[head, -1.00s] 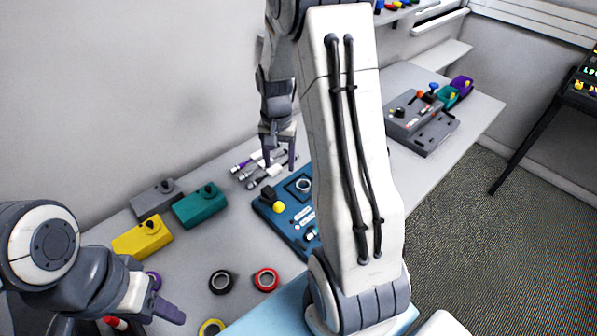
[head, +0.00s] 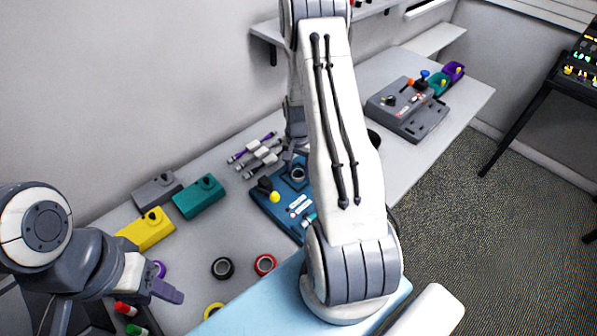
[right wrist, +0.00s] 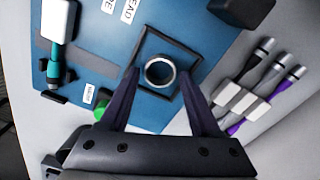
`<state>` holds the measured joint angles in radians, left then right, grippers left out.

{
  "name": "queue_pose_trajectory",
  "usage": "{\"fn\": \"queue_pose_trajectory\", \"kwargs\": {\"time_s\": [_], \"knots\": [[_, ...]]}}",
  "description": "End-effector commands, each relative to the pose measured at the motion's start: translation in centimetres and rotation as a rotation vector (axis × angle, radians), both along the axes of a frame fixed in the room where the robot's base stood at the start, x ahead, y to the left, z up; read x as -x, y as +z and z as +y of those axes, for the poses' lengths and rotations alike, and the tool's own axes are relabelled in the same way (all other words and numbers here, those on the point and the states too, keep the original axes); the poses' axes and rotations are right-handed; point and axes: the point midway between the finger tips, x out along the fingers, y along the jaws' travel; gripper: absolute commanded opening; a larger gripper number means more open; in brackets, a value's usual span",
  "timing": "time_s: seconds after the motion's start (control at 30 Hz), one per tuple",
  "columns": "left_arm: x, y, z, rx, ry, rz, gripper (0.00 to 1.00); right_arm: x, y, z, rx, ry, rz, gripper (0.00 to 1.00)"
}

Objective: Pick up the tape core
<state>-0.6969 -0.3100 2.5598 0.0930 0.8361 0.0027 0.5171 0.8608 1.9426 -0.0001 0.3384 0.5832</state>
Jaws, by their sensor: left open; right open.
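The tape core is a small grey ring (right wrist: 160,85) inside a dark square outline on the blue board (right wrist: 215,32). In the head view the core (head: 298,179) is near the board's far end. My right gripper (right wrist: 158,75) is open, with its fingers pointing at the core, one on each side in the picture. I cannot tell how far above it they are. My left gripper (head: 172,291) is open and empty at the lower left.
Several grey and purple cable connectors (head: 258,155) lie left of the board. Yellow (head: 145,230), teal (head: 200,196) and grey (head: 157,190) boxes stand along the wall. Black (head: 222,268) and red (head: 264,264) tape rolls lie in front. A grey device (head: 407,108) stands at the far right.

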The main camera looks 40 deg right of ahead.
Motion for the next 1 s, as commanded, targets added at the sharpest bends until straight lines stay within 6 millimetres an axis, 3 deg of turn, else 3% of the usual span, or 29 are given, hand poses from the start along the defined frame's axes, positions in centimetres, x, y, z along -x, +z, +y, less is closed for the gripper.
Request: {"fn": "queue_pose_trajectory", "kwargs": {"time_s": [0.13,0.37,0.43,0.53,0.57,1.0], "knots": [[0.00,0.43,0.00,0.000,0.000,0.000,0.50,0.01,-1.16,0.02,0.000,0.000,0.000,0.64],[0.00,0.36,0.01,0.000,0.000,0.000,0.50,-0.02,-1.36,0.01,0.000,0.000,-0.001,0.64],[0.00,0.35,0.01,0.000,0.000,0.000,0.50,-0.01,-1.35,0.00,0.001,0.000,0.000,0.44],[0.01,0.35,0.00,0.000,0.000,0.000,0.50,-0.01,-1.34,0.00,0.001,0.000,0.000,0.06],[0.01,0.35,0.00,0.000,0.000,0.000,0.50,-0.01,-1.34,0.00,0.001,0.000,0.000,0.00],[0.00,-0.10,0.00,0.000,0.000,0.000,0.50,-0.05,-0.56,-0.01,0.000,0.000,-0.001,0.00]]}}
